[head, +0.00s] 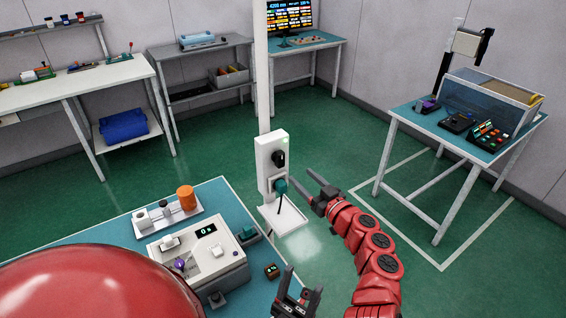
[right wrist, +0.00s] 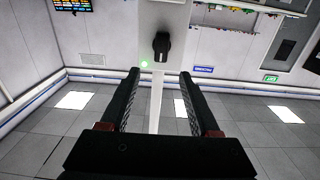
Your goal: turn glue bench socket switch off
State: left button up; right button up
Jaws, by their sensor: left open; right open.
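The white socket box (head: 264,158) is on a white post at the far corner of the glue bench (head: 90,246). Its black rotary switch (head: 279,158) sits above a teal plug (head: 281,186) with a dark cable. A small green light glows on the box, beside the switch knob (right wrist: 162,46) in the right wrist view. My right gripper (head: 313,188) is open and empty, to the right of the box and pointing at it. In the right wrist view its fingers (right wrist: 160,75) are apart, with the knob beyond their tips. My left gripper (head: 299,284) is open and empty at the bench's right edge.
A white device with a display (head: 205,252) and an orange cylinder (head: 186,198) stand on the bench. A small white shelf (head: 284,217) juts out below the plug. A table with instruments (head: 470,150) stands at right. Green floor between is clear.

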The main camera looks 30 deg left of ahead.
aim_at(282, 158)
jog(key=b+x, duration=0.2)
jog(key=x, duration=0.6)
jog(key=shift+a+b, duration=0.2)
jog(key=shift+b, duration=0.1)
jog(key=shift+w+a+f+b, duration=0.15)
jog(key=shift+w+a+b, duration=0.15)
jog(key=shift+a+b, duration=0.25)
jog(key=shift+w+a+r+b, duration=0.15)
jog(key=shift+a+r+b, duration=0.15)
jog(key=shift+a+b, duration=0.2)
grip_shut()
